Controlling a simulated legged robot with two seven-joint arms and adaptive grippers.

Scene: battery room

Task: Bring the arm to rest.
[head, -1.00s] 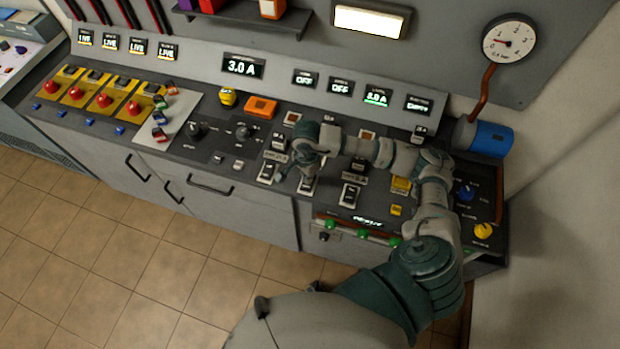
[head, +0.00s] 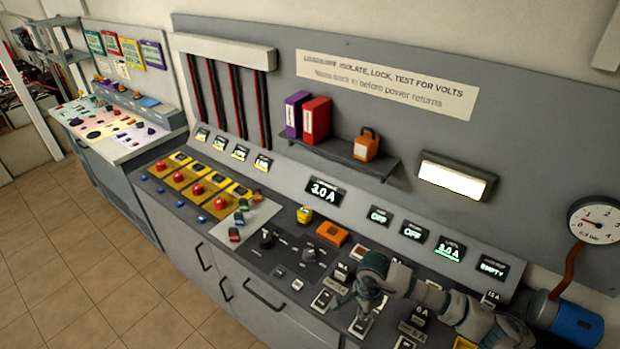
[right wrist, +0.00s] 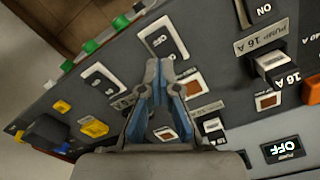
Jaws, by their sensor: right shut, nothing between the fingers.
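My right arm (head: 432,293) reaches in from the lower right over the right part of the control console (head: 262,262). My right gripper (head: 362,308) hangs over the rows of rocker switches, pointing down. In the right wrist view the gripper (right wrist: 162,72) shows its blue-grey fingers drawn together at the tips, with nothing between them. A rocker switch (right wrist: 165,40) lies just past the fingertips in that view; I cannot tell whether they touch it. My left gripper is not in view.
Near the arm are an orange block (head: 332,233), a black knob (head: 267,239) and a blue cylinder (head: 577,322) below a gauge (head: 597,218). A shelf (head: 340,158) holds binders and an orange padlock (head: 366,144). Open tiled floor (head: 80,270) lies left.

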